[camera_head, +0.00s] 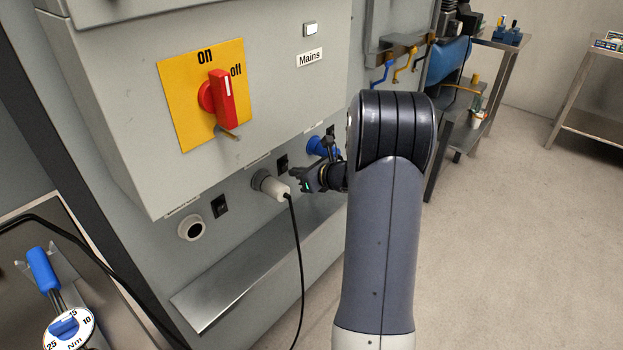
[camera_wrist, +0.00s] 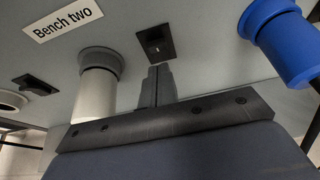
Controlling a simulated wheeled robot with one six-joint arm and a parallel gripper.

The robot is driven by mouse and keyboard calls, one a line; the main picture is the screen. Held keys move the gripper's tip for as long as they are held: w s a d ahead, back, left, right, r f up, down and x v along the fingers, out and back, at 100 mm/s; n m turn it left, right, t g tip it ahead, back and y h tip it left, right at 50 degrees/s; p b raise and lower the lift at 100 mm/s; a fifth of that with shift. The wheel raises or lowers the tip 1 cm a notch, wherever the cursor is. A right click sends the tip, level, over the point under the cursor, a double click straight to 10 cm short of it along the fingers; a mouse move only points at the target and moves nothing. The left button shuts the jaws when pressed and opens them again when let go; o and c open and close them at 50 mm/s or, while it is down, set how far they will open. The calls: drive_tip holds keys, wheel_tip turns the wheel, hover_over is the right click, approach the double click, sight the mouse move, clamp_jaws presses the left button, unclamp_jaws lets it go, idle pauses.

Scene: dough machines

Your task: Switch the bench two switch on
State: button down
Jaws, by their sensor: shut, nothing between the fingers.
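The Bench two label (camera_wrist: 63,23) is on the grey panel in the wrist view, above a white plug (camera_wrist: 96,92). A small black rocker switch (camera_wrist: 155,42) sits right of this plug. I cannot tell which way it is set. In the head view the same switch (camera_head: 283,163) shows just above my gripper (camera_head: 294,177). In the wrist view the shut, empty fingers (camera_wrist: 158,72) point at the panel just below the switch. Whether they touch the panel is unclear.
The white plug (camera_head: 275,188) with a hanging black cable is left of my gripper, and a blue plug (camera_wrist: 284,42) is to its right. Another black switch (camera_head: 219,206) is further left. The red Mains handle (camera_head: 221,99) is above, and a metal ledge (camera_head: 215,290) is below.

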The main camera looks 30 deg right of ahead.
sight(285, 162)
drive_tip(key=shift+w+a+r, duration=0.15)
drive_tip(key=shift+w, duration=0.25)
drive_tip(key=shift+w+a+r, duration=0.1)
drive_tip(key=shift+w+r, duration=0.05)
drive_tip(key=shift+w, duration=0.2)
drive_tip(key=p, duration=0.1)
drive_tip(key=r+p, duration=0.1)
drive_tip(key=p, duration=0.1)
drive_tip(key=shift+w+a+g, duration=0.15)
drive_tip(key=shift+w+g, duration=0.1)
drive_tip(key=shift+g, duration=0.05)
drive_tip(key=shift+f, duration=0.3)
drive_tip(key=shift+r+p, duration=0.45)
drive_tip(key=shift+r, duration=0.4)
